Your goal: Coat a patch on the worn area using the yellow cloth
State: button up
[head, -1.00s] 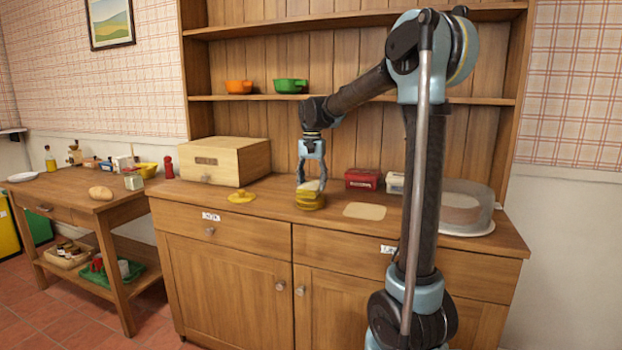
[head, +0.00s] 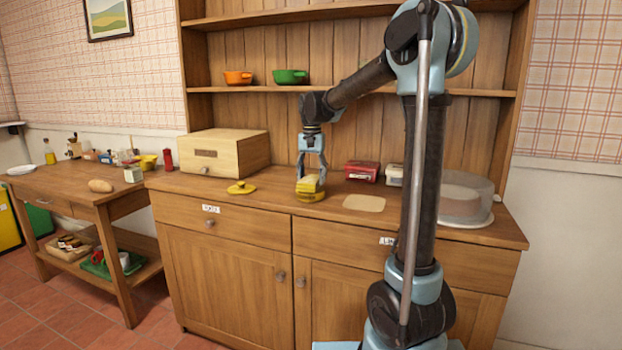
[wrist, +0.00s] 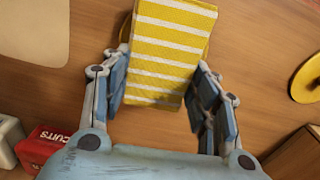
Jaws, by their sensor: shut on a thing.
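The yellow cloth with white stripes (wrist: 172,50) is held between the fingers of my gripper (wrist: 163,100) in the wrist view. In the head view, my gripper (head: 311,175) points down over the dresser top, with the cloth (head: 310,184) at its fingertips. A round yellow tin (head: 311,197) stands open right under the cloth, which hides its inside; I cannot tell whether they touch. Its yellow lid (head: 241,187) lies to the left, and also shows in the wrist view (wrist: 308,80). The worn area is a pale patch (head: 364,203) on the wood, right of the tin.
A wooden bread box (head: 228,152) stands to the left. A red biscuit tin (head: 362,171) and a clear domed cover (head: 462,198) stand behind and to the right of the pale patch. The patch itself is bare. A shelf with two pots (head: 290,76) runs above.

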aim_at(312, 177)
jog(key=shift+f, duration=0.5)
dwell(1.4)
jog(key=shift+r, duration=3.55)
